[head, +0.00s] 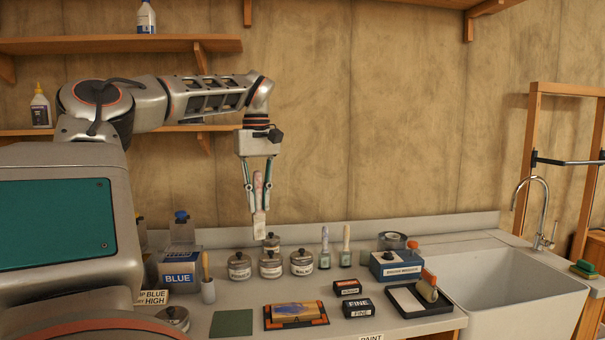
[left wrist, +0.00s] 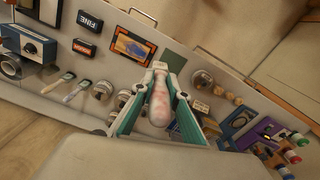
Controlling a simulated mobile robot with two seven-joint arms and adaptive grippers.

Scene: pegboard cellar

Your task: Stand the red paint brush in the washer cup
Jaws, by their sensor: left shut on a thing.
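My left gripper (head: 259,185) is shut on a paint brush and holds it upright above the counter. The brush (head: 259,224) has a blotchy pinkish-red handle between the fingers and a pale wide end pointing down. In the left wrist view the brush handle (left wrist: 160,105) lies between the fingers of the gripper (left wrist: 158,85). The brush's lower end hangs over the lidded metal pots (head: 271,264), apart from them. A small grey cup (head: 208,292) holds a wooden-handled tool, left of the pots. I cannot tell which vessel is the washer cup. My right gripper is not in view.
Two brushes (head: 346,247) are right of the pots. A blue box (head: 397,265), roller tray (head: 414,301), black blocks (head: 357,308) and orange-edged tray (head: 296,315) are on the counter (head: 247,297). A blue-labelled container (head: 180,274) is at left, a sink (head: 514,290) at right.

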